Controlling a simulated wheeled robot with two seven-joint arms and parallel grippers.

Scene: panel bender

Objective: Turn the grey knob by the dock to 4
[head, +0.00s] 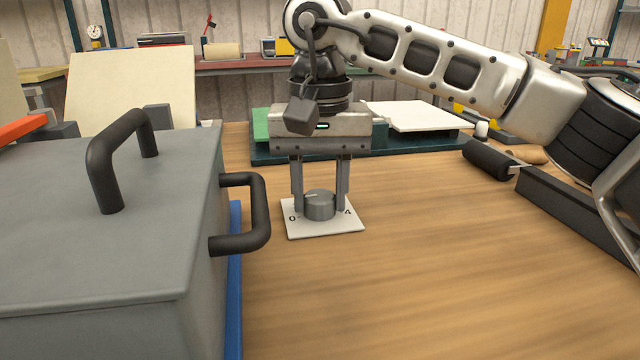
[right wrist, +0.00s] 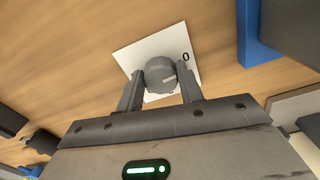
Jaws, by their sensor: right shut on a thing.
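The grey knob (head: 319,207) is a short round cylinder on a white square plate (head: 325,231) lying on the bench. The plate has a 0 at its left and a 4 at its right in the head view. A light pointer line on the knob's top points to the left, roughly toward the 0 side. My right gripper (head: 319,203) points straight down, with one finger on each side of the knob, shut on it. The right wrist view also shows the knob (right wrist: 160,73) between the fingertips, with its line toward the 0 side. My left gripper is not in view.
A large grey box (head: 130,250) with black handles stands left of the plate; its side handle (head: 262,212) reaches close to it. A dark teal tray (head: 400,149) with a white sheet lies behind. A black-handled tool (head: 488,160) lies right. The front bench is clear.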

